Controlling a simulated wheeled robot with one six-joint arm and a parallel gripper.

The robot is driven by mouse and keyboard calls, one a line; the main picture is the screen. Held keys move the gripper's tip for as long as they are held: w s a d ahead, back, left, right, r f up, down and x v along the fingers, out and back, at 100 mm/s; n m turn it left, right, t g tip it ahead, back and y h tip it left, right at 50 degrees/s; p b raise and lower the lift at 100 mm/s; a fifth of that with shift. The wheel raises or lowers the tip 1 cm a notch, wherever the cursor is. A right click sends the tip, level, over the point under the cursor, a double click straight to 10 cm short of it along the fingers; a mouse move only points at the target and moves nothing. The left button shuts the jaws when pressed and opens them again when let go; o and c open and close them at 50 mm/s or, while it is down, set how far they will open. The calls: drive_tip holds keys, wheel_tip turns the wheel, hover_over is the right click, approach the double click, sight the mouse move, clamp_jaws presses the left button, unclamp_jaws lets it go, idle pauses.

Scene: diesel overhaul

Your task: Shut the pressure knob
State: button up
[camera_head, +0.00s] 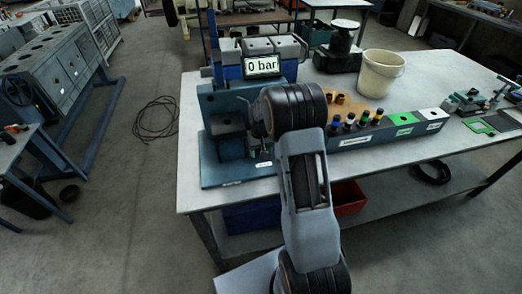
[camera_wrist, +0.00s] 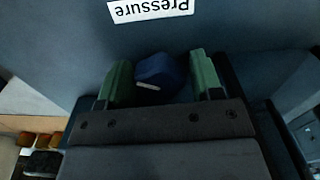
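The pressure knob (camera_wrist: 160,74) is blue with a white pointer mark and sits below the upside-down "Pressure" label (camera_wrist: 150,8) in the wrist view. My gripper (camera_wrist: 160,80) has its two green fingers on either side of the knob. The fingers look open, with the knob between them and narrow gaps at its sides. In the head view the test stand (camera_head: 213,110) stands on the bench, and its display (camera_head: 262,66) reads 0 bar. My wrist hides the knob and fingers there.
A rack (camera_head: 385,135) with several coloured parts runs right of the stand. A white bucket (camera_head: 380,73) and a dark press-like device (camera_head: 340,45) stand behind it. The bench's front edge (camera_head: 190,208) lies close to my arm.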

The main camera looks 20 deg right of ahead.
drive_tip(key=c, duration=0.7)
drive_tip(key=shift+f+m+b, duration=0.15)
drive_tip(key=shift+m+b, duration=0.55)
drive_tip(key=shift+m, duration=1.6)
drive_tip(key=shift+r, duration=0.2)
drive_tip(key=o, duration=0.9)
wheel_tip(320, 180, up, 14)
drive_tip(key=b, duration=0.1)
drive_tip(key=shift+b, duration=0.35)
drive_tip(key=shift+f, duration=0.1)
